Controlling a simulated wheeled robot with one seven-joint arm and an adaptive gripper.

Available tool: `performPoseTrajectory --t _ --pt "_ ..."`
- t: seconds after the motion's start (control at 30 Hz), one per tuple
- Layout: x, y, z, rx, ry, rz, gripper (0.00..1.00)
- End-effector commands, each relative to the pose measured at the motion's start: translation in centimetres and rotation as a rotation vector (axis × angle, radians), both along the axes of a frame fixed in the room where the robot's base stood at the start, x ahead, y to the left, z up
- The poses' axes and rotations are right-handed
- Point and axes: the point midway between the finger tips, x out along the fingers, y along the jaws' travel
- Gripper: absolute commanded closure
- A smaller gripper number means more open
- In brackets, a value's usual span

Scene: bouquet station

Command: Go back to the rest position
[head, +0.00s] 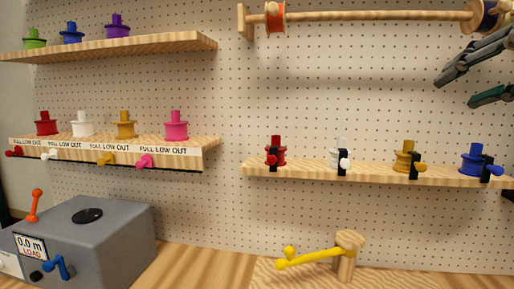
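My gripper (455,93) is at the upper right edge of the head view, in front of the pegboard. Its two dark grey fingers point left and stand apart, with nothing between them. It is below the right end of the wooden rod (370,16) and above the lower right shelf (380,175). The rest of my arm is mostly out of the picture. It touches nothing that I can see.
Spools stand on the upper left shelf (110,46), the lower left shelf (190,152) and the right shelf. A grey machine (110,250) stands at the lower left. A yellow lever (310,259) on a wooden post (346,262) stands on the bench. The pegboard's middle is clear.

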Motion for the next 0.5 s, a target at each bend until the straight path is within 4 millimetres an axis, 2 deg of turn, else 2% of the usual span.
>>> performPoseTrajectory --t 0.03,0.1,0.23,0.3,0.4,0.5 --pt "-0.3 2.2 -2.5 -0.034 0.081 0.061 0.62" --pt "-0.9 5.0 -6.4 -0.094 0.196 0.144 0.62" --pt "-3.8 9.4 -13.7 -0.221 0.409 0.300 0.62" --pt "-5.9 11.1 -17.2 -0.295 0.516 0.379 0.62" --pt "-9.1 12.5 -21.2 -0.389 0.644 0.473 0.62" --pt "-11.6 13.1 -23.9 -0.462 0.735 0.538 0.62"
